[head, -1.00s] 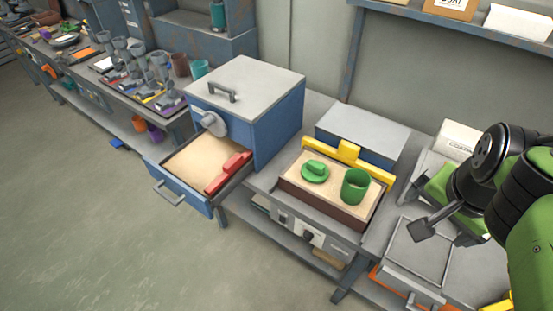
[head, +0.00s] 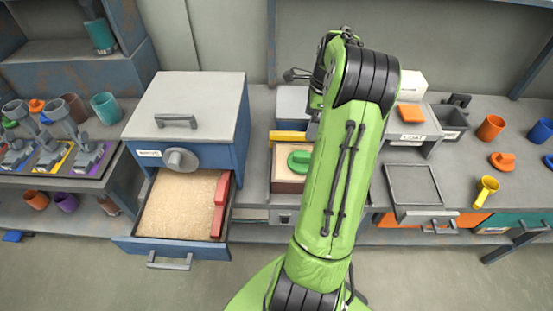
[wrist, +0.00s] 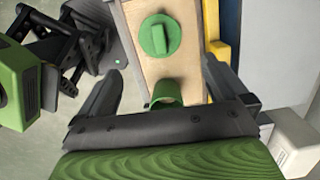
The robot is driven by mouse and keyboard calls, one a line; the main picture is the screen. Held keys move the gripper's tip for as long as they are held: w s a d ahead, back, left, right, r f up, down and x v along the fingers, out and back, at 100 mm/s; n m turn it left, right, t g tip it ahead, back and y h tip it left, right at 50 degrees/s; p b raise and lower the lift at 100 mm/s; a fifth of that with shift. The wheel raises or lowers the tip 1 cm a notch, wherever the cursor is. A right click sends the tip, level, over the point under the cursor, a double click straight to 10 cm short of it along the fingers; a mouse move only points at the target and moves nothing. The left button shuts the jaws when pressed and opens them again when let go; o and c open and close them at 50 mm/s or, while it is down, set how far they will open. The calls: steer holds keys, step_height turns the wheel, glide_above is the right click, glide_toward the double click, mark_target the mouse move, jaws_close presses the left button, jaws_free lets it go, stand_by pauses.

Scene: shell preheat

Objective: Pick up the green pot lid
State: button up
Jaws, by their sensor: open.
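The green pot lid (head: 300,160) is a round disc with a raised bar handle. It lies flat on the sand-coloured top of a brown box, just left of my arm in the head view. In the wrist view the lid (wrist: 160,36) lies ahead of my gripper (wrist: 165,95), beyond the fingertips. My gripper is open, with nothing held between its fingers. The green pot (wrist: 167,92) stands on the same box, closer to my gripper and seen between its fingers. In the head view my arm hides the pot and my gripper.
A yellow bar (head: 288,138) runs along the back of the box; it also shows in the wrist view (wrist: 220,55). A blue cabinet (head: 240,140) stands to the left with its sand-filled drawer (head: 128,243) pulled out, a red bar inside. A grey tray (head: 413,184) lies to the right.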

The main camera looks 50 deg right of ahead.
mark_target(302, 154)
steer(key=f+b, duration=0.1)
steer(key=f, duration=0.4)
steer(key=f+b, duration=0.1)
steer(key=f, duration=0.4)
steer(key=w+a+f+b, duration=0.1)
steer(key=f, duration=0.4)
steer(key=shift+f, duration=0.15)
steer(key=c, duration=0.7)
